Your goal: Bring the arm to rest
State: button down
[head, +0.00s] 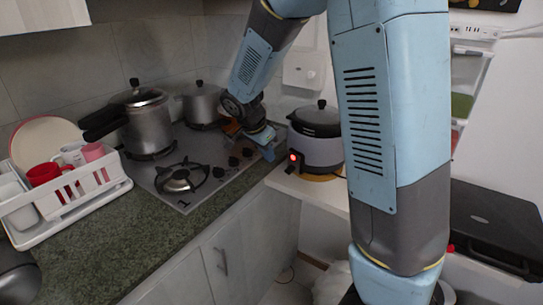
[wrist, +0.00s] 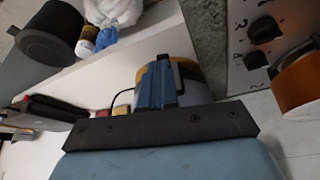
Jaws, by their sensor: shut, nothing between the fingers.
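My gripper (head: 268,142) hangs at the end of my bent blue arm, in front of the stove's right end and just left of the rice cooker (head: 318,137). In the wrist view its blue fingers (wrist: 157,84) are together with nothing between them. An orange-brown round object (wrist: 298,88) lies at the right of the wrist view, apart from the fingers. In the head view an orange-brown patch shows beside my wrist, partly hidden by it.
The gas stove (head: 200,165) carries a pressure cooker (head: 148,122) and a steel pot (head: 202,103). A white dish rack (head: 75,203) stands at left. The green counter (head: 95,245) is bare in front. A black flat appliance (head: 495,225) sits at right.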

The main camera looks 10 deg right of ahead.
jog(key=s+d+r+n+t+y, duration=0.1)
jog(key=s+d+r+n, duration=0.2)
jog(key=s+r, duration=0.3)
jog(key=s+d+r+n+y, duration=0.2)
jog(key=s+d+r, duration=0.2)
jog(key=s+r, duration=0.15)
jog(key=s+r+n+t, duration=0.1)
jog(key=s+r+n, duration=0.1)
jog(key=s, duration=0.5)
jog(key=s+d+r+n+t+y, duration=0.1)
jog(key=s+r+n, duration=0.2)
jog(key=s+n, duration=0.2)
jog(key=shift+s, duration=1.2)
